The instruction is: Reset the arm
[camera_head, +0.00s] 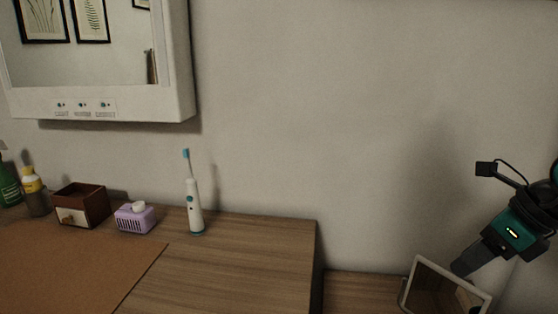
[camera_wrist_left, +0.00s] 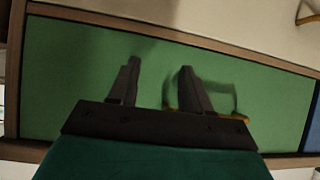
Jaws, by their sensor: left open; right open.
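My right arm comes in at the right edge of the head view, and its gripper (camera_head: 468,262) points down and left. Its fingers show in front of or just above a white-framed panel (camera_head: 412,282), and I cannot tell whether they touch it. My left gripper (camera_wrist_left: 158,72) shows in the left wrist view with its two dark fingers apart and nothing between them. Beyond it is a green panel (camera_wrist_left: 75,70) with a wooden border, and a handle-like loop (camera_wrist_left: 222,88) lies behind the right finger. The left arm is not in the head view.
A wooden counter (camera_head: 240,265) holds an electric toothbrush (camera_head: 194,205), a purple box (camera_head: 135,220), a brown drawer box (camera_head: 88,206) and bottles (camera_head: 33,185) at the left. A brown mat (camera_head: 70,270) lies in front. A mirror cabinet (camera_head: 180,60) hangs above. The wall's middle is clear.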

